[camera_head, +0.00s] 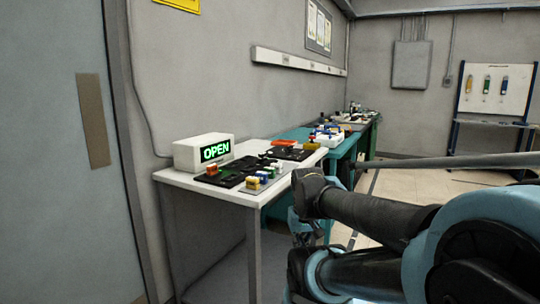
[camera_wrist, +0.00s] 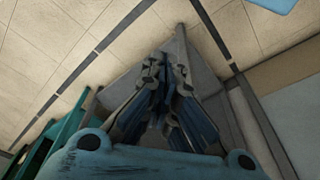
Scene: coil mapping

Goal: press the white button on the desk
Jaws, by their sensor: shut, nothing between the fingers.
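The white desk (camera_head: 215,189) stands against the wall left of centre in the head view. On it is a white box (camera_head: 190,154) with a lit green "OPEN" sign (camera_head: 215,150). Small coloured and dark parts lie in front of the box. I cannot make out a white button for certain among them; it is too small or hidden. My gripper (camera_wrist: 168,72) shows in the wrist view with its fingers together and nothing between them. It is away from the desk top, with tiled floor behind it. In the head view my arm is right of the desk and the fingertips cannot be picked out.
A teal bench (camera_head: 343,152) with several coloured items stands beyond the desk. A grey door (camera_head: 50,170) is at the left. A white tool board (camera_head: 495,88) stands at the back right. Bare tiled floor (camera_head: 415,180) lies right of the benches.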

